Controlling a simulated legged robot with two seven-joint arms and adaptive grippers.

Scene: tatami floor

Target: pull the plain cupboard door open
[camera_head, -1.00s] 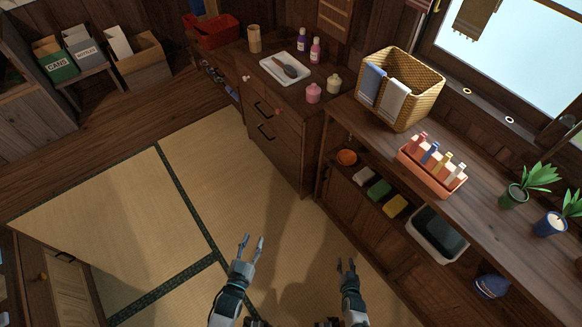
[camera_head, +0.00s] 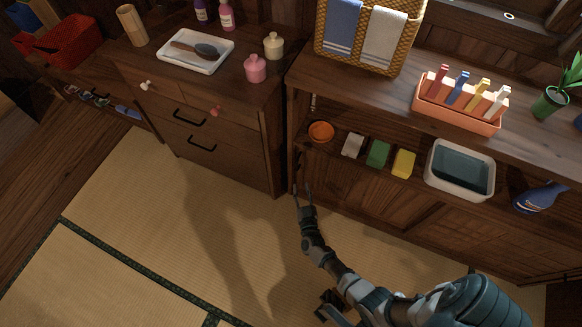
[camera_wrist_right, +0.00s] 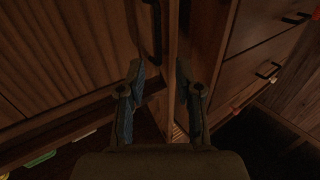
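A dark upright handle (camera_wrist_right: 155,28) stands just beyond the fingertips, near the edge of the door (camera_wrist_right: 65,50). Contact with it cannot be told.
The drawer unit (camera_head: 225,150) with dark pulls stands close on the left of my right gripper. The open shelf above the door holds an orange bowl (camera_head: 321,131), sponges and a white basin (camera_head: 458,170). The tatami floor (camera_head: 150,230) in front is clear.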

